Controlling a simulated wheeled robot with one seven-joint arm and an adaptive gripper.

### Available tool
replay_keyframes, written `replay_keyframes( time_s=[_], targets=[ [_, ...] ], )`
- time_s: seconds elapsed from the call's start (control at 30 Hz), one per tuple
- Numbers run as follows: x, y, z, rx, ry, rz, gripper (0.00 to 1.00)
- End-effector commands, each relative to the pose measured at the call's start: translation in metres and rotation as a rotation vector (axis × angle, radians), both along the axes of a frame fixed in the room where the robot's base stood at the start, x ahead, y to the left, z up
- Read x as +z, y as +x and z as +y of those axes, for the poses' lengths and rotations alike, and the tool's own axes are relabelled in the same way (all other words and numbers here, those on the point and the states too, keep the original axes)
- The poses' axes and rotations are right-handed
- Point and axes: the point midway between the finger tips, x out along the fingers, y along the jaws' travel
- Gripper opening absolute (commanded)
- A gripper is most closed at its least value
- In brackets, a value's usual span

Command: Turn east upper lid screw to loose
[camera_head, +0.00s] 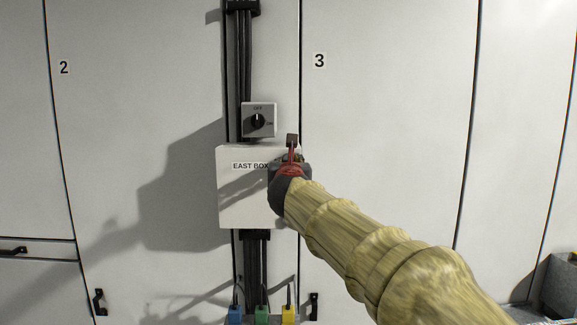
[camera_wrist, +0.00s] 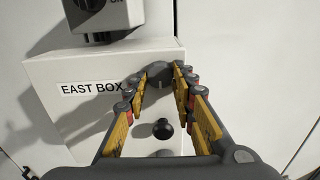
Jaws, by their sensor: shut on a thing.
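The east box (camera_head: 240,200) is a pale box on the wall, labelled EAST BOX; it also fills much of the wrist view (camera_wrist: 75,125). The upper lid screw (camera_wrist: 159,71) is a dark grey round head near the lid's upper right. My gripper (camera_wrist: 160,80) is shut on this screw, one fingertip at each side. In the head view my gripper (camera_head: 291,150) covers the right side of the lid and hides the screw. The screw's turn position cannot be read. A black knob (camera_wrist: 163,128) shows lower on the lid, between my fingers and apart from them.
A grey rotary switch (camera_head: 258,120) with an OFF mark sits just above the box. Black cables (camera_head: 244,70) run above and below it. Blue (camera_head: 234,315), green (camera_head: 261,314) and yellow (camera_head: 288,314) connectors sit below. Flat cabinet doors (camera_head: 390,100) leave free room to the right.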

Motion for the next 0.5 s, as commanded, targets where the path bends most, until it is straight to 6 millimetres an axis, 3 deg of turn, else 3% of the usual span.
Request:
replay_keyframes(
  time_s=[0.33, 0.37, 0.5],
  targets=[
    [-0.0044, 0.0012, 0.0002, 0.000, 0.002, 0.006, 0.01],
    [-0.0044, 0.0012, 0.0002, 0.000, 0.002, 0.006, 0.27],
    [-0.0034, 0.0010, 0.0002, 0.000, 0.002, 0.005, 0.35]
  ],
)
